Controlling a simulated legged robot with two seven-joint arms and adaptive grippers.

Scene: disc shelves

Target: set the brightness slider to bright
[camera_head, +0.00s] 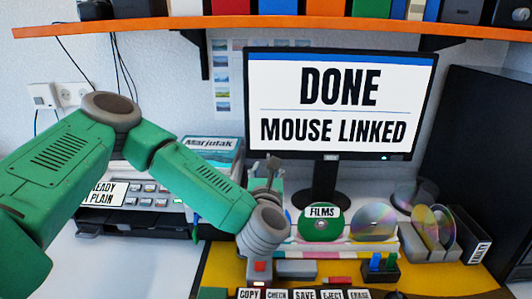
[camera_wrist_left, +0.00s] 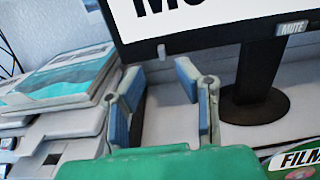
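I cannot make out a brightness slider in either view. The monitor (camera_head: 340,145) reads "DONE" and "MOUSE LINKED"; in the wrist view its lower bezel (camera_wrist_left: 225,42) carries a "MUTE" label. My left gripper (camera_head: 265,165) is left of the monitor stand, above the desk. In the wrist view my left gripper (camera_wrist_left: 160,85) is open, its blue-padded fingers apart with nothing between them. The monitor stand (camera_wrist_left: 252,90) is to its right. A grey printer-like machine (camera_head: 150,205) with several buttons and a partly hidden label is behind my left arm. My right gripper is out of view.
A green disc marked "FILMS" (camera_head: 320,224) and a disc rack (camera_head: 430,240) stand right of my gripper. Labelled keys (camera_head: 305,294) line the front edge. Books (camera_wrist_left: 65,80) lie on the machine. An orange shelf (camera_head: 290,25) runs above.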

